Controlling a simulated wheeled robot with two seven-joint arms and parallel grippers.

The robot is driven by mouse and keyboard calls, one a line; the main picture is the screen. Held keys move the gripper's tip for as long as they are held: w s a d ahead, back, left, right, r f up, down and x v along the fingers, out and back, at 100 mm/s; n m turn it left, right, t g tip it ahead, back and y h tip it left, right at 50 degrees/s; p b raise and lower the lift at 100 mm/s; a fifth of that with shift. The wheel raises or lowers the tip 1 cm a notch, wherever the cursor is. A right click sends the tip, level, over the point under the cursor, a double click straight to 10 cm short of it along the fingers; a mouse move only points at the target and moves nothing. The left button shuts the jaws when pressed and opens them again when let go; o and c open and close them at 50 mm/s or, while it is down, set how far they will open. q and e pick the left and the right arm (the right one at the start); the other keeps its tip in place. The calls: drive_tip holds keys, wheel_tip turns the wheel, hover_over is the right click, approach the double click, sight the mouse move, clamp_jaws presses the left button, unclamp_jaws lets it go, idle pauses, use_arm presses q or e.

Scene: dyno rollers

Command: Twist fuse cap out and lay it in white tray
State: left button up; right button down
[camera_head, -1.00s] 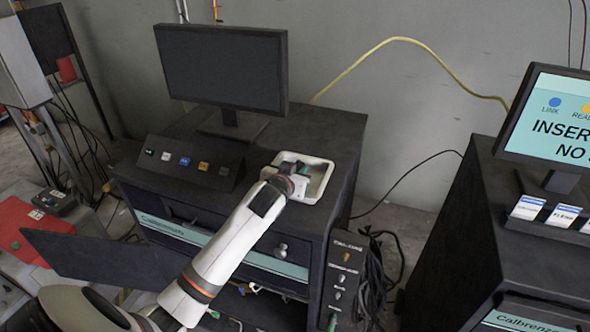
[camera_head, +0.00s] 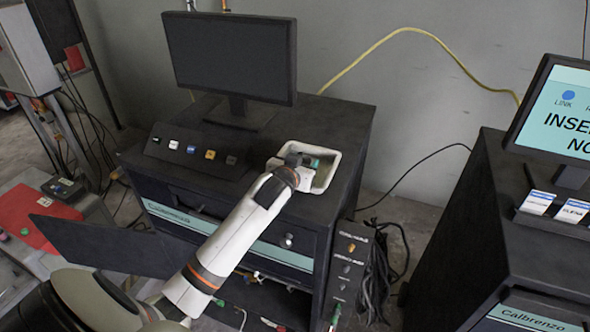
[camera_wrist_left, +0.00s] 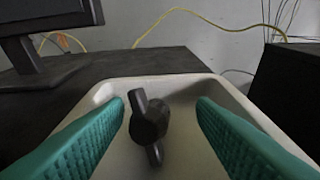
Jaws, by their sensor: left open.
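The white tray (camera_head: 328,176) sits on top of the black cabinet, at its right front, and fills much of the left wrist view (camera_wrist_left: 185,100). A black cap with a bar-like grip, the fuse cap (camera_wrist_left: 149,122), is in the tray area between my green fingers. My left gripper (camera_head: 308,162) is over the tray and open, with a gap on both sides of the cap in the left wrist view (camera_wrist_left: 162,106). I cannot tell whether the cap rests fully on the tray floor. In the head view my gripper hides the cap. My right gripper is not in view.
A monitor (camera_head: 232,58) stands behind on the cabinet (camera_head: 345,112), with a button panel (camera_head: 197,152) left of the tray. An open door flap (camera_head: 105,245) sticks out at lower left. A labelled switch panel (camera_head: 347,265) is on the cabinet's right side. A second console stands right.

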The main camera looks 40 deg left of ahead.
use_arm(q)
drive_tip(key=b+v, duration=0.2)
drive_tip(key=v, duration=0.9)
drive_tip(key=shift+s+b, duration=0.2)
drive_tip(key=shift+b, duration=0.2)
